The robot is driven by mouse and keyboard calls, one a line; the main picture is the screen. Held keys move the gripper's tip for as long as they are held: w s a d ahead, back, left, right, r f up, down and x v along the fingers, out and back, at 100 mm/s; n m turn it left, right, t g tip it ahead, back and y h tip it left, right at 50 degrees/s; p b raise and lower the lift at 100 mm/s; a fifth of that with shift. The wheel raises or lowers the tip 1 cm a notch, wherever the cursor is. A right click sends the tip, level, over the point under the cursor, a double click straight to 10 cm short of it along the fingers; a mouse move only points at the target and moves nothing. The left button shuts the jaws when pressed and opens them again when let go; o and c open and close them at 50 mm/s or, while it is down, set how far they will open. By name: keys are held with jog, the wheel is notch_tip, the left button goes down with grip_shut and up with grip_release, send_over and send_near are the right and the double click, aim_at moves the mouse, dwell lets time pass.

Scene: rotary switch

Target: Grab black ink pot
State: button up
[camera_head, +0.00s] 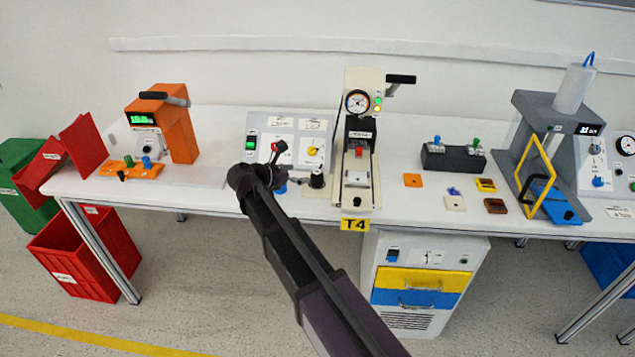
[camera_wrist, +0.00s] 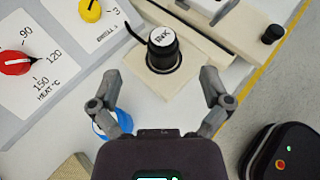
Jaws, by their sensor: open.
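The black ink pot (camera_head: 317,180) stands upright on a pale square base on the table, just left of the cream press. In the wrist view the ink pot (camera_wrist: 162,52) has a white top lettered INK and sits ahead of my gripper (camera_wrist: 163,90). My gripper is open, with one finger on each side of the space before the pot. The fingers are apart from it and nothing is between them. In the head view my gripper (camera_head: 258,177) is left of the pot, partly hidden by its own arm.
The control panel (camera_wrist: 62,50) with red and yellow knobs lies left of the pot. A blue round part (camera_wrist: 112,125) is partly hidden by my left finger. The cream press (camera_head: 357,155) stands close on the right. A black cable runs beside the pot.

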aim_at(316, 172)
jog(key=shift+x, duration=1.05)
jog(key=shift+d+b, duration=0.1)
jog(key=shift+b, duration=0.2)
jog(key=shift+b+x, duration=0.85)
jog(key=shift+x, duration=1.7)
jog(key=shift+d+r, duration=0.1)
jog(key=c, duration=1.3)
